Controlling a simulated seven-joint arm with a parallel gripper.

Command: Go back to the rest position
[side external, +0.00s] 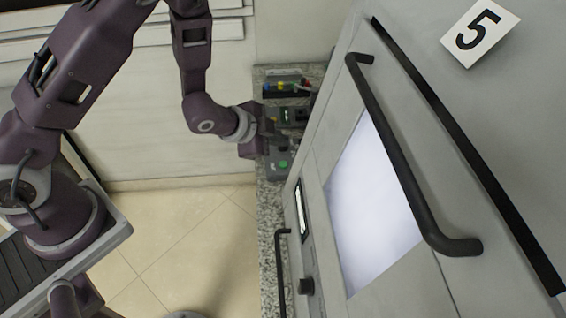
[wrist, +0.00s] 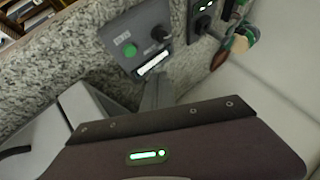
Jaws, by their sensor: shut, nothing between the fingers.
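My gripper (wrist: 157,92) shows in the wrist view as narrow grey fingers, closed together with nothing between them. They point toward the grey control box (wrist: 140,48), which has a green button, a dark switch and a lit white strip. The fingers overlap its lower edge in the picture; I cannot tell whether they touch it. In the side external view my gripper (side external: 264,141) is at the granite counter, near the box with the green button (side external: 283,164). The fingertips are hard to make out there.
A second control box (side external: 292,115) stands beside the first on the granite counter (side external: 272,220). Behind it is a dark holder with coloured items (side external: 286,87). A large grey machine with a long black handle (side external: 400,160) and a "5" sign (side external: 480,31) stands close on the right. Open floor lies left of the counter.

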